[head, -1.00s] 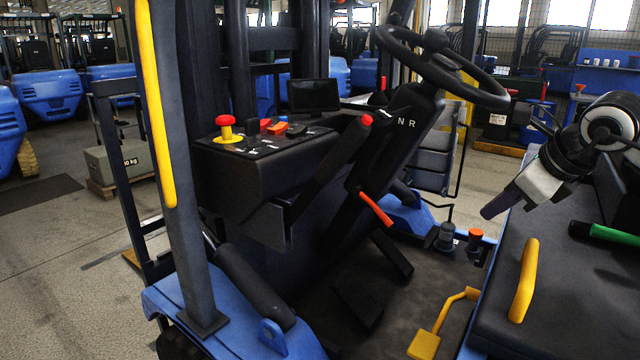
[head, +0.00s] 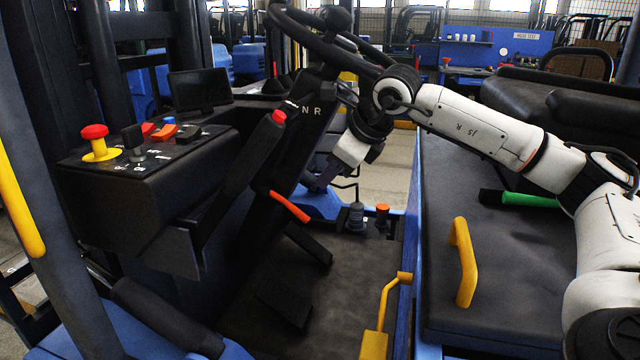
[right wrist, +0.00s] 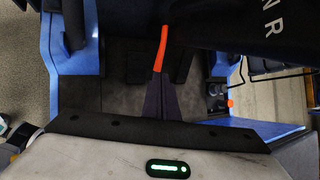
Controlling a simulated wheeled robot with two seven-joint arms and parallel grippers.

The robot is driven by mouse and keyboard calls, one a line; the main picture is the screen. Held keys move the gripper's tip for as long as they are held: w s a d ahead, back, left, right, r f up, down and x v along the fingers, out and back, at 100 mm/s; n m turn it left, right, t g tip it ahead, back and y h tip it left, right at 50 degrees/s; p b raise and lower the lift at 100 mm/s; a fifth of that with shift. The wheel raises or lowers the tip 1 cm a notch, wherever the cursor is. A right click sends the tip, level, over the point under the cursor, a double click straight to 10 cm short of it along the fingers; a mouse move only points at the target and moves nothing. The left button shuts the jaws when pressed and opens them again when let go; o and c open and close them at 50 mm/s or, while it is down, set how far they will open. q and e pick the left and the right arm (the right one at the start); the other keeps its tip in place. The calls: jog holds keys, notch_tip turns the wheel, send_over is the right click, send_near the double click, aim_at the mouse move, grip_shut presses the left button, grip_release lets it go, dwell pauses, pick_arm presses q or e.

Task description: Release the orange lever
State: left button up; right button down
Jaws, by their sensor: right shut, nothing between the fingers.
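The orange lever (head: 289,206) sticks out to the right and down from the dark steering column of the forklift cab. In the right wrist view the orange lever (right wrist: 163,46) shows just beyond my fingertips. My right gripper (head: 316,184) is shut and empty, just right of the lever and slightly higher in the head view. Its dark fingers (right wrist: 160,88) lie together in the wrist view, pointing at the lever's free end. I cannot tell whether they touch it. My left gripper is not in view.
The steering wheel (head: 335,40) is above my right wrist. A red-tipped dark lever (head: 255,150) stands left of the orange one. The seat has a yellow handle (head: 463,262) and a green-handled item (head: 528,200) on it. Pedals (head: 285,295) lie below over the floor.

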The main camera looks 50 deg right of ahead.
aim_at(300, 216)
jog(key=x, duration=1.2)
jog(key=shift+f+p, duration=0.15)
jog(key=shift+p, duration=0.25)
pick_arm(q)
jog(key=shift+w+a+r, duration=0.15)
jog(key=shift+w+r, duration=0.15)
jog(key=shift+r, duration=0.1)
